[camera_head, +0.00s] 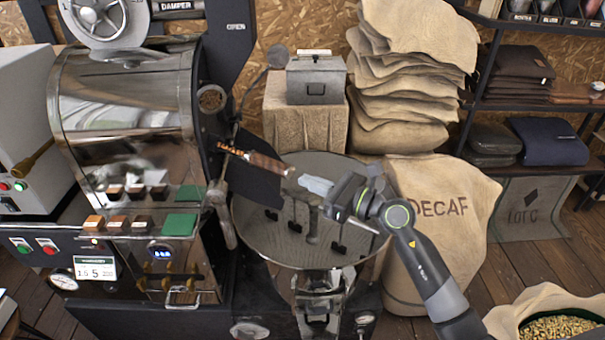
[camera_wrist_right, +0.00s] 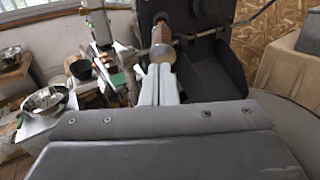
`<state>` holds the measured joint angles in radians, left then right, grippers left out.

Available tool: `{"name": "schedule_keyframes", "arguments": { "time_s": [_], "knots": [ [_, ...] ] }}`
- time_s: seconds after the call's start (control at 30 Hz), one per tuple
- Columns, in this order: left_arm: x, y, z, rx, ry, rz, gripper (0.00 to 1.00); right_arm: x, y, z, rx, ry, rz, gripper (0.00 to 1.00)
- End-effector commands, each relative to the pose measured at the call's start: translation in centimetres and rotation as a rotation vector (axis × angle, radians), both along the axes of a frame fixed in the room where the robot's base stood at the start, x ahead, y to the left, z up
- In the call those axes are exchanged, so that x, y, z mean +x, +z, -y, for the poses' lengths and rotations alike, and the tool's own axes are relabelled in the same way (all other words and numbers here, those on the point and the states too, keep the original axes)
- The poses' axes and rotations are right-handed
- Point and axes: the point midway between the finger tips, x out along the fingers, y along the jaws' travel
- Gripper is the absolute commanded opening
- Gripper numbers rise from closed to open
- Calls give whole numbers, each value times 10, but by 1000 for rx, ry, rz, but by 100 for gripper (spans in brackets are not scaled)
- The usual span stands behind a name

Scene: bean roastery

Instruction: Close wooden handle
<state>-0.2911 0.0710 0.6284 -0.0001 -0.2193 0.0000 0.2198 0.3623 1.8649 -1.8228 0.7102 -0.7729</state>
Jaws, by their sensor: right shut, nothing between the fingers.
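The wooden handle (camera_head: 266,162) is a brown grip on a dark bar that sticks out from the front of the steel roaster, beside a dark open plate (camera_head: 250,182), above the round cooling tray (camera_head: 247,222). My right gripper (camera_head: 303,181) comes in from the right with its pale fingers shut and empty, pointing at the handle's free end. In the right wrist view the handle (camera_wrist_right: 161,36) is seen nearly end-on, just beyond the shut fingertips (camera_wrist_right: 161,70). I cannot tell whether they touch. My left gripper is not in view.
The roaster drum (camera_head: 125,105) and its control panel fill the left. A DECAF sack (camera_head: 440,230) stands at the right, near my right arm. An open bean sack (camera_head: 545,300) is at the lower right.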

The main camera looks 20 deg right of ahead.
Motion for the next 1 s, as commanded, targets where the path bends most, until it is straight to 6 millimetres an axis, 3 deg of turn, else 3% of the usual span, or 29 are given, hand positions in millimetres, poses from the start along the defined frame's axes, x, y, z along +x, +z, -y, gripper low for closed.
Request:
{"name": "schedule_keyframes", "arguments": {
  "time_s": [0.2,0.67,0.77,1.0],
  "knots": [
    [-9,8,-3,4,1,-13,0,16,2,-14,3,0,0,0],
    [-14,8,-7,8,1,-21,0,20,0,-18,1,0,1,0],
    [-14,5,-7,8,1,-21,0,29,0,-25,3,1,2,0],
    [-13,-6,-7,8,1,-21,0,74,-1,-65,5,3,2,0]
  ]
}}
